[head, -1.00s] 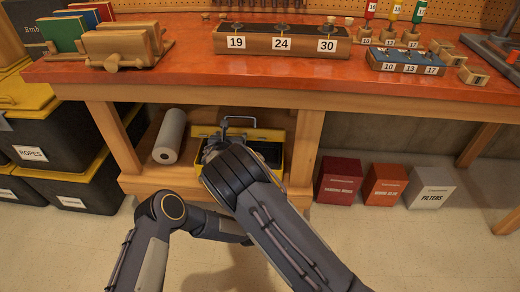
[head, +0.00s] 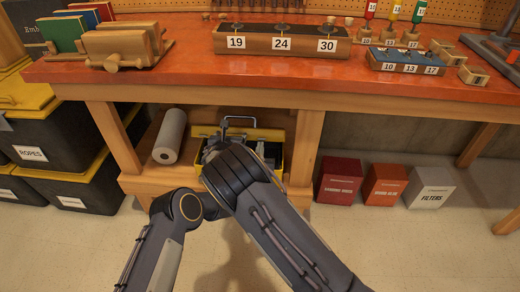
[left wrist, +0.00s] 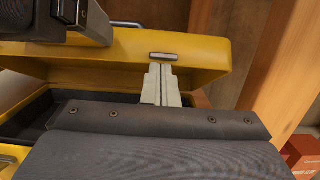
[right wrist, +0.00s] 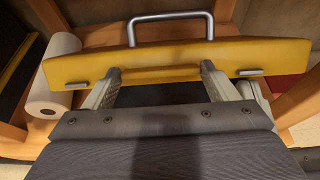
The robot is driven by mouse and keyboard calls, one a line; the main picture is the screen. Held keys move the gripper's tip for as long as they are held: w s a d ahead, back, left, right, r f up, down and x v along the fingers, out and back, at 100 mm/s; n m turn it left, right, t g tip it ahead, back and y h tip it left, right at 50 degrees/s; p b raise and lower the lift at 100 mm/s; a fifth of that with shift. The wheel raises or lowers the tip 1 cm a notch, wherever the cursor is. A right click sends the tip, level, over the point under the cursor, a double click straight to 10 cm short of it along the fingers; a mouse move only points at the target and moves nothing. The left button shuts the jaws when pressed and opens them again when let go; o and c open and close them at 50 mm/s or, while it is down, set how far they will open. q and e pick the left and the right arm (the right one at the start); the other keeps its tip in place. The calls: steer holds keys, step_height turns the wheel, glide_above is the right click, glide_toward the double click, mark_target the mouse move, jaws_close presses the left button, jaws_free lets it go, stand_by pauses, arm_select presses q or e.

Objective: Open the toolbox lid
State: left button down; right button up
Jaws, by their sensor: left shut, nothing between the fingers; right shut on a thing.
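The yellow toolbox (head: 284,170) sits on the low shelf under the workbench, partly hidden by my right arm. Its lid (left wrist: 120,45) is raised, with a gap over the dark interior (left wrist: 38,112); the exact angle is unclear. The metal handle (right wrist: 170,17) is on the lid. My right gripper (right wrist: 162,76) is shut on the yellow grip at the lid's front edge, one finger at each end. My left gripper (left wrist: 160,75) is shut and empty, its fingertips at the lid's front wall just below a metal latch (left wrist: 163,56). Touching is unclear.
A white paper roll (head: 170,137) lies left of the toolbox. A wooden leg (head: 306,148) stands close on the right. The orange bench top (head: 200,72) overhangs the shelf. Red, orange and white boxes (head: 338,181) stand on the floor to the right.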

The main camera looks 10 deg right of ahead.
arm_select(q)
steer(key=shift+w+r, duration=0.1)
steer(key=shift+w+r, duration=0.5)
steer(key=shift+r, duration=0.3)
steer(key=shift+w+d+r, duration=0.15)
steer(key=shift+r, duration=0.15)
arm_select(e)
steer(key=shift+a+f, duration=0.1)
steer(key=shift+f, duration=0.1)
steer(key=o, duration=1.3)
steer(key=shift+s+r, duration=0.1)
arm_select(q)
steer(key=shift+f+g, duration=0.15)
steer(key=shift+g, duration=0.15)
arm_select(e)
steer(key=shift+o, duration=0.2)
arm_select(q)
steer(key=shift+s, duration=0.2)
arm_select(e)
steer(key=shift+r, duration=0.15)
